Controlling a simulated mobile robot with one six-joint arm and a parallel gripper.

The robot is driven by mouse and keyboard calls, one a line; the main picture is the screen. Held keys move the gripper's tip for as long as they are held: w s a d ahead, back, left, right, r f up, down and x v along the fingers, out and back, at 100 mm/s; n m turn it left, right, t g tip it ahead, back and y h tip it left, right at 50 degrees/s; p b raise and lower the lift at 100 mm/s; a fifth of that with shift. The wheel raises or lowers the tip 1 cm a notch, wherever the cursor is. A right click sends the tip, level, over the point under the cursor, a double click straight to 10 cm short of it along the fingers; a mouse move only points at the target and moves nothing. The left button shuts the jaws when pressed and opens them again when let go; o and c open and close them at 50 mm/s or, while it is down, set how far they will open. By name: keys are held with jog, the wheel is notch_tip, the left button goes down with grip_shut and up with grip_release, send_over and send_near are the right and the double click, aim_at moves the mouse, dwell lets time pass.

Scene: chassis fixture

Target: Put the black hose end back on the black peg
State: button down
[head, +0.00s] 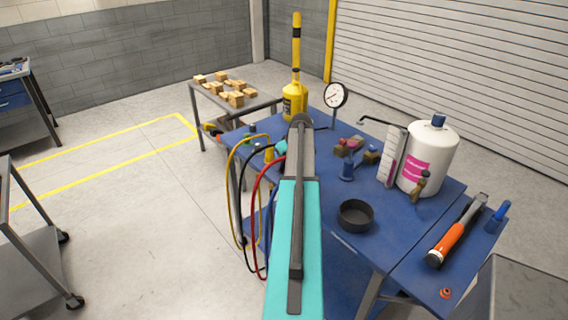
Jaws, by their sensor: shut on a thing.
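A black hose (240,176) loops off the left edge of the blue table, between a yellow hose (231,160) and a red hose (254,190). Its upper run goes right toward my arm, and I cannot make out its end. I cannot pick out the black peg for certain; my arm covers part of that table edge. My teal and grey arm reaches up the middle of the picture. A small teal part shows at its left beside the hoses, but my gripper's fingers are hidden behind the arm.
The blue table (393,242) holds a black round dish (356,215), a white canister (427,160), an orange-handled hammer (450,240) and a dial gauge (335,95). A yellow-black post (296,55) stands at the back. Left floor is open, with a cart (40,240).

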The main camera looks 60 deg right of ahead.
jog(key=shift+f, duration=0.15)
jog(key=c, duration=1.2)
grip_release()
jog(key=shift+r+p, duration=1)
jog(key=shift+r, duration=2)
jog(key=shift+w+f, duration=0.1)
